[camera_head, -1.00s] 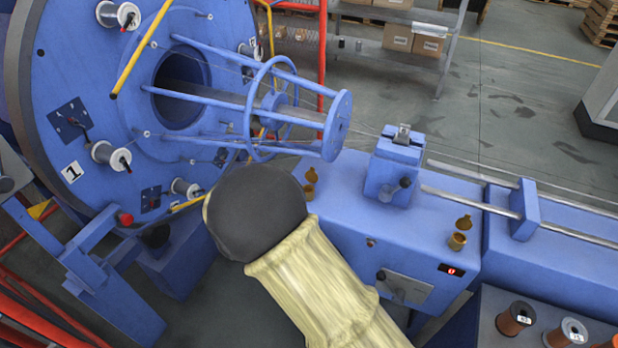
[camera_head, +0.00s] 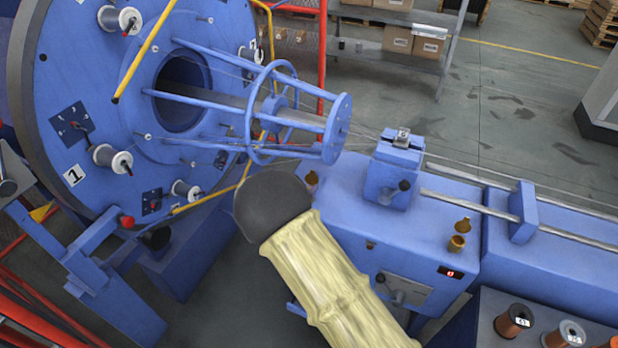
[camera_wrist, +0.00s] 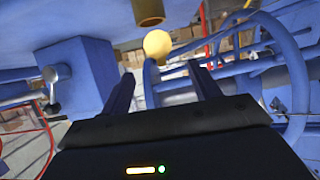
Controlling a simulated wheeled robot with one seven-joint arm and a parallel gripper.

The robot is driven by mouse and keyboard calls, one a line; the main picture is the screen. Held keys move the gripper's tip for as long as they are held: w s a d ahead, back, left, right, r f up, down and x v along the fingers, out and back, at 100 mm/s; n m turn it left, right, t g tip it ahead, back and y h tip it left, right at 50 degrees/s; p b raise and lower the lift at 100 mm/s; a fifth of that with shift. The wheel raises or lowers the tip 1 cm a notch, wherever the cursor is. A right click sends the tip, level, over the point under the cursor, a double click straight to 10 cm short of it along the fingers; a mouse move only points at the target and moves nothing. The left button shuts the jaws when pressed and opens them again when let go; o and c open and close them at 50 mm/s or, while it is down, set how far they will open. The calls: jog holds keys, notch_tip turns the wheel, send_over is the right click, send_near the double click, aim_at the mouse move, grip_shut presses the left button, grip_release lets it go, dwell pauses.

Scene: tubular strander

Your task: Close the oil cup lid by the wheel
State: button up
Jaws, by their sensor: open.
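The brass oil cup by the wheel shows in the head view only by its raised lid (camera_head: 312,179); my arm hides the cup's body. In the wrist view the brass cup (camera_wrist: 149,11) is at the top edge, with the round yellow lid (camera_wrist: 157,44) standing open next to it. My gripper (camera_wrist: 162,82) is open and empty, its two dark fingers apart, with the lid in view just beyond and between the tips. I cannot tell whether a finger touches it. In the head view my arm hides the gripper. The big blue wheel (camera_head: 88,120) stands at left.
A second oil cup (camera_head: 457,244) with its lid (camera_head: 463,226) up stands farther right on the blue bench (camera_head: 345,225). A blue block with a handle (camera_head: 392,180) stands between the cups. The blue tube cage (camera_head: 270,105) is close behind my arm. Spools (camera_head: 514,320) sit at lower right.

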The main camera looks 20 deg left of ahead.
aim_at(312, 176)
jog(key=x, duration=0.6)
jog(key=shift+w+f+p, duration=0.1)
jog(key=shift+w+p, duration=0.15)
jog(key=shift+p, duration=0.05)
jog(key=shift+c, duration=0.4)
jog(key=c, duration=0.9)
